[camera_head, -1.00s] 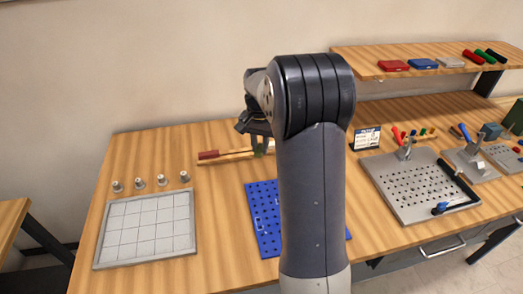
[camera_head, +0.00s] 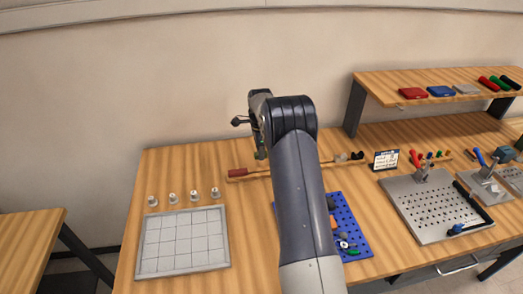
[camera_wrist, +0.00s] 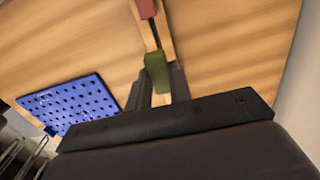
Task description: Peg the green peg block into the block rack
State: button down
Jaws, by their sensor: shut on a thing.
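My gripper (camera_wrist: 155,90) is shut on the green peg block (camera_wrist: 157,68), which stands out beyond the fingers in the wrist view. In the head view my gripper (camera_head: 260,142) is at the back of the table, partly hidden by my arm, with a bit of the green block (camera_head: 260,154) showing. The block rack (camera_head: 270,173) is a long wooden strip just below it there; the block appears a little above the strip. A red block (camera_head: 237,173) sits at the rack's left end and also shows at the top of the wrist view (camera_wrist: 145,7).
A blue perforated board (camera_head: 350,215) with small parts lies right of my arm. A pale gridded tray (camera_head: 183,265) and several small metal pegs stand at the left. A grey perforated plate (camera_head: 430,210) and a small sign (camera_head: 386,160) are to the right, under a raised shelf.

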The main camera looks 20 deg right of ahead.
jog(key=shift+f+b, duration=1.85)
jog(key=shift+f, duration=1.25)
jog(key=shift+f+b, duration=0.4)
jog(key=shift+f, duration=0.2)
jog(key=c, duration=1.2)
grip_release()
notch_tip(320, 180, up, 11)
jog(key=shift+f+b, duration=0.1)
jog(key=shift+b, duration=0.7)
jog(key=shift+f, duration=0.1)
notch_tip(320, 180, down, 11)
jog(key=shift+r+p, duration=0.15)
jog(key=shift+p, duration=0.75)
jog(key=shift+r, duration=0.4)
